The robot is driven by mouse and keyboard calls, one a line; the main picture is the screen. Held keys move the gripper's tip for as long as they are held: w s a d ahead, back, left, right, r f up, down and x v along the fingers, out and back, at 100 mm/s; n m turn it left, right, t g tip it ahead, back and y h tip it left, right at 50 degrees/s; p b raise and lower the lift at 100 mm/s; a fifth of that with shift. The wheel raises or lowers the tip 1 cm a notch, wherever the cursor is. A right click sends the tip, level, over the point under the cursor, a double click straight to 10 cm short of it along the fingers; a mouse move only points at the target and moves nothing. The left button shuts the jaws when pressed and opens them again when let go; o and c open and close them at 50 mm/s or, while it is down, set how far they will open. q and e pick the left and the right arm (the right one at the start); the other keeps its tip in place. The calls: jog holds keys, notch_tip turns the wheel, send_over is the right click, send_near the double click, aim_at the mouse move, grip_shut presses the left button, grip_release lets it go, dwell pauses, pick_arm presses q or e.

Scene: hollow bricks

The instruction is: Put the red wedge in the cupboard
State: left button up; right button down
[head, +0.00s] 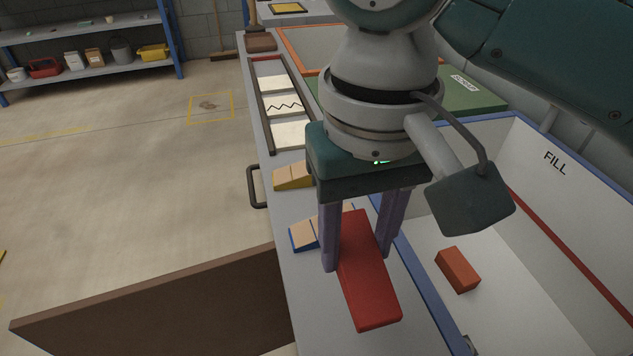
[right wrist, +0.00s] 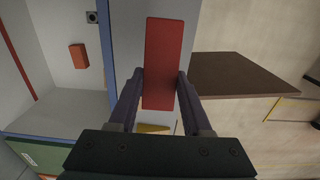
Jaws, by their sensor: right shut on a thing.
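The red wedge (head: 371,285) is a long red block held over the grey counter (head: 310,290). My right gripper (head: 357,262) points down and is shut on it, with a finger on each side. In the right wrist view the red wedge (right wrist: 168,50) sits between the fingertips (right wrist: 161,82) and reaches out beyond them. I cannot tell how high it is above the counter. A brown panel (head: 160,310) stands out from the counter's front at lower left, perhaps an open cupboard door; the cupboard's inside is hidden. My left gripper is not in view.
A blue-and-wood wedge (head: 302,236) and a yellow-and-wood wedge (head: 292,178) lie on the counter near my gripper. To the right is a blue-rimmed bin marked FILL (head: 545,215) with an orange-red brick (head: 457,269) inside. A dark handle (head: 254,187) juts from the counter front.

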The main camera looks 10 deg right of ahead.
jog(key=b, duration=0.1)
send_over(346, 312)
notch_tip(346, 312, down, 6)
jog(key=shift+f, duration=0.25)
jog(key=shift+f+b, duration=0.8)
jog(key=shift+f, duration=1.3)
jog(key=shift+f, duration=0.1)
jog(key=shift+c, duration=1.7)
grip_release()
jog(key=shift+r, duration=0.3)
notch_tip(346, 312, up, 11)
jog(key=p, duration=0.3)
jog(key=shift+r, duration=0.35)
